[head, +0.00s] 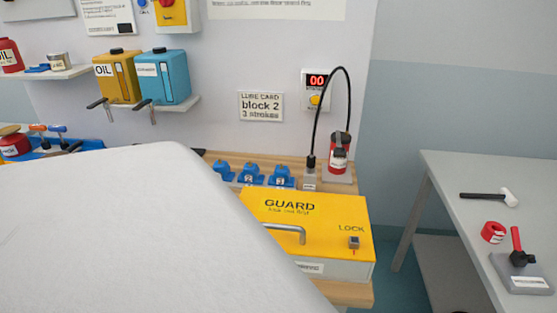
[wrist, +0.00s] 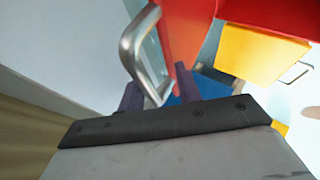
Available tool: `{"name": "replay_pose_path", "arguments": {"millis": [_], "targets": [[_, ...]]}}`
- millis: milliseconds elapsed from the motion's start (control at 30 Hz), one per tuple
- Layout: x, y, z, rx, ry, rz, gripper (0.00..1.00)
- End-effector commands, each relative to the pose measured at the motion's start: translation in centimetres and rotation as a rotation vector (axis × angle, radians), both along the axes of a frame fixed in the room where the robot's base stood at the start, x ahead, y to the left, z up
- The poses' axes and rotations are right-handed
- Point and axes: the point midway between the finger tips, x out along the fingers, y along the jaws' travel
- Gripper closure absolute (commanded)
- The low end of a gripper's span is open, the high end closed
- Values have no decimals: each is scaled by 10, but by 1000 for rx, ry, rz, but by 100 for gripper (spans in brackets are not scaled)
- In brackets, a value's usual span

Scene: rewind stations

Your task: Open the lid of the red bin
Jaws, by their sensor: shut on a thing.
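In the wrist view, a bright red panel (wrist: 190,25), which looks like part of the red bin, fills the top middle. A bent silver handle (wrist: 133,45) stands beside it. My gripper (wrist: 160,91) has its two dark purple fingers on either side of the handle's lower end and is shut on it. The lid's edges are mostly out of frame, so I cannot tell how far it is raised. The red bin and my gripper do not show in the head view, where a large pale shape covers the lower left.
In the wrist view, a yellow box (wrist: 255,55) with a thin handle is close to the right. In the head view, a yellow guard box (head: 325,215) sits on the wooden bench, and a grey table (head: 455,185) with tools stands right. Floor shows between them.

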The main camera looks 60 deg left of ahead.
Motion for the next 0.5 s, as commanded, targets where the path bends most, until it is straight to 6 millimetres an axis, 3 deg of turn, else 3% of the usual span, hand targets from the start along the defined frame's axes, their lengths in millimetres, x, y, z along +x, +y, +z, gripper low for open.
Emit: {"name": "replay_pose_path", "arguments": {"millis": [500], "targets": [[3, 4, -7, -15, 4, 3, 100]]}}
